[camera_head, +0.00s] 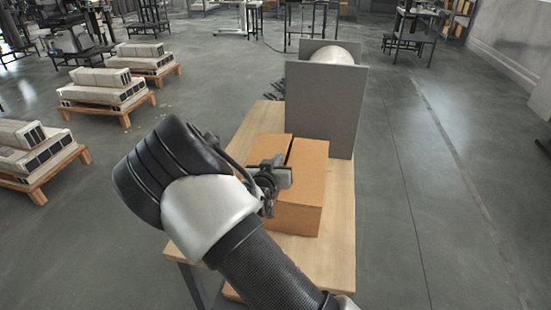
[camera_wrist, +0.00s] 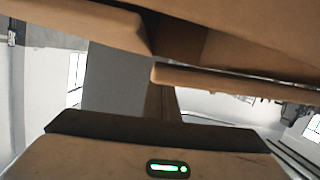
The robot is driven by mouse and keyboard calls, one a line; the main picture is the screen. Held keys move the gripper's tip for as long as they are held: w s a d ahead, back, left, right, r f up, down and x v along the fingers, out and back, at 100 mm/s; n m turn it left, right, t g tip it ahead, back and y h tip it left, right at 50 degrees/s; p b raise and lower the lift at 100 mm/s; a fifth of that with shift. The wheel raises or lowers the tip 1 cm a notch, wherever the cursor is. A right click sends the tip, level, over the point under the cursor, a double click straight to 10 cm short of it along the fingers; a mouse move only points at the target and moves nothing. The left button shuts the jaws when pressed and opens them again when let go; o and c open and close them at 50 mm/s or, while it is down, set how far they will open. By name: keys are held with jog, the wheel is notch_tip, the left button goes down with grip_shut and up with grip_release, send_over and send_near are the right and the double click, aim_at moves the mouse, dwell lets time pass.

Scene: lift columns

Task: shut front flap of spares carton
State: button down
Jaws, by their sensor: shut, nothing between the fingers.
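The spares carton (camera_head: 308,162) is a brown cardboard box on a wooden-topped table. Its top shows two panels with a dark gap between them. My gripper (camera_head: 282,176) is shut and empty, at the carton's left part, and it hides some of the top and the near left side. I cannot tell whether it touches the cardboard. In the wrist view, cardboard panels (camera_wrist: 240,82) cross the upper part close to the camera, with a dark opening between them. Which of these is the front flap is not clear.
The table (camera_head: 340,215) has bare wood right of the carton. A grey upright panel (camera_head: 325,105) stands behind the carton, with a pale rounded object (camera_head: 335,55) beyond it. Pallets with stacked pale blocks (camera_head: 103,88) stand on the floor at left. The floor at right is clear.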

jog(key=shift+f, duration=0.25)
jog(key=shift+d+f+b, duration=0.3)
jog(key=shift+f+b, duration=0.6)
jog(key=shift+f, duration=0.05)
jog(key=shift+s, duration=0.1)
jog(key=shift+r, duration=0.15)
